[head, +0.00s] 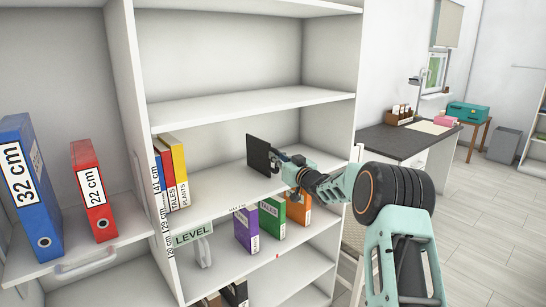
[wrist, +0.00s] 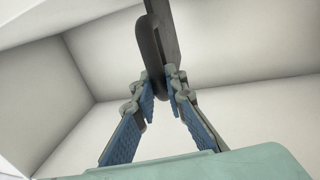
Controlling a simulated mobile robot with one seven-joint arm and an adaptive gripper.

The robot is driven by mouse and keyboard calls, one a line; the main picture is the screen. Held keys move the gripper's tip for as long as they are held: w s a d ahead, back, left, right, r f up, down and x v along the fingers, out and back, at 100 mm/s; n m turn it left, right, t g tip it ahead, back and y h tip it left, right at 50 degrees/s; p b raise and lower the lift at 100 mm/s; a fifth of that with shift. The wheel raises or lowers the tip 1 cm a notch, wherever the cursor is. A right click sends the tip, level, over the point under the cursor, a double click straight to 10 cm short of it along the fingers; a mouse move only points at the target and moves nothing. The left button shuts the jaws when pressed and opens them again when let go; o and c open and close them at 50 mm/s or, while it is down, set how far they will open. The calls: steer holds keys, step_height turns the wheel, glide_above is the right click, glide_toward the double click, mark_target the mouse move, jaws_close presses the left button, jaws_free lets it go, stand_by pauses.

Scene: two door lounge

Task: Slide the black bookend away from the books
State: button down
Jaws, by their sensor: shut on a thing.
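The black bookend (head: 258,155) stands upright on the middle shelf of the white bookcase, toward its right side. The books (head: 173,172), several with blue, red and yellow spines, stand at the left end of the same shelf. A wide stretch of bare shelf lies between them and the bookend. My gripper (head: 284,159) reaches in from the right and is shut on the bookend. In the wrist view the fingers (wrist: 160,88) close on the dark edge of the bookend (wrist: 160,40). The bookend's foot is hard to make out.
The shelf board (head: 215,190) is clear between books and bookend. The bookcase's right side panel (head: 345,130) stands close to my arm. Purple, green and orange binders (head: 271,217) stand on the shelf below. Blue and red binders (head: 30,185) stand at the left. A dark-topped desk (head: 400,143) is at the right.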

steer(key=shift+d+r, duration=0.1)
steer(key=c, duration=1.9)
jaws_free()
steer(key=shift+c, duration=0.2)
steer(key=v, duration=1.2)
